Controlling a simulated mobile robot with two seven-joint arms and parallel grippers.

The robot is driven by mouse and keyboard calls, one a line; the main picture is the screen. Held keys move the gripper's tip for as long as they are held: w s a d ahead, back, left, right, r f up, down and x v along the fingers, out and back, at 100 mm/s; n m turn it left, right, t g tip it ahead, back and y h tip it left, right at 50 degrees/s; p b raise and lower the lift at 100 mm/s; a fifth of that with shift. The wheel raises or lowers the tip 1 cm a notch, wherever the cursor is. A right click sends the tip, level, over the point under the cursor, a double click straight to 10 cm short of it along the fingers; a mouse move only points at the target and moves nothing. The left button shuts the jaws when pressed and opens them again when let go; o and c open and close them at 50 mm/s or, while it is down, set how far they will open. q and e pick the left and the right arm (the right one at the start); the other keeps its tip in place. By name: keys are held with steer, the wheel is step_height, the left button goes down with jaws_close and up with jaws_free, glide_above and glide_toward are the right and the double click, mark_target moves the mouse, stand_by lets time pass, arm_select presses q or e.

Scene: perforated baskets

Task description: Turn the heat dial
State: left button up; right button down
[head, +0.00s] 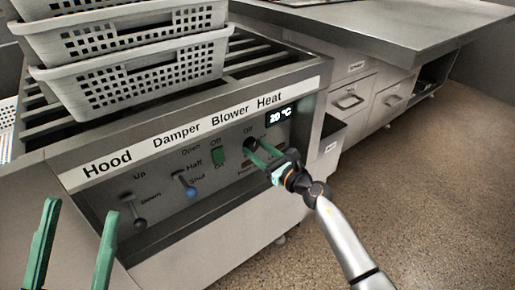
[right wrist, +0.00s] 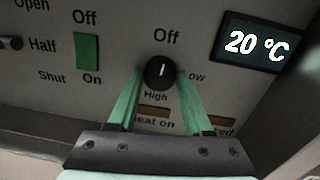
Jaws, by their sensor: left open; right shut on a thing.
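The heat dial (right wrist: 161,72) is a round black knob with a white mark pointing up at "Off" in the right wrist view. My right gripper (right wrist: 160,88) has its green fingers on both sides of the dial and is shut on it. In the head view my right gripper (head: 257,151) reaches the panel under the word "Heat" and mostly hides the dial. The display (head: 282,115) above and right of the dial reads 20 °C in the right wrist view (right wrist: 256,43). My left gripper (head: 75,245) is open and empty at the lower left, away from the panel.
Stacked perforated baskets (head: 130,78) stand on the slatted top. A counter with drawers (head: 350,98) is at the right; the floor before it is clear.

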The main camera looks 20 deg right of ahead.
steer(key=m+p, duration=0.1)
steer(key=m, duration=0.2)
steer(key=shift+m, duration=0.3)
steer(key=m+p, duration=0.1)
steer(key=m, duration=0.3)
steer(key=shift+m, duration=0.4)
steer(key=m+p, duration=0.1)
steer(key=m, duration=0.3)
steer(key=shift+a+m+t+p, duration=0.1)
steer(key=shift+m+t+p, duration=0.2)
steer(key=shift+t, duration=0.1)
steer(key=shift+f+m+h+p, duration=0.1)
steer(key=shift+m+h+p, duration=0.35)
steer(key=shift+m, duration=1.45)
steer(key=shift+c, duration=1.6)
jaws_free()
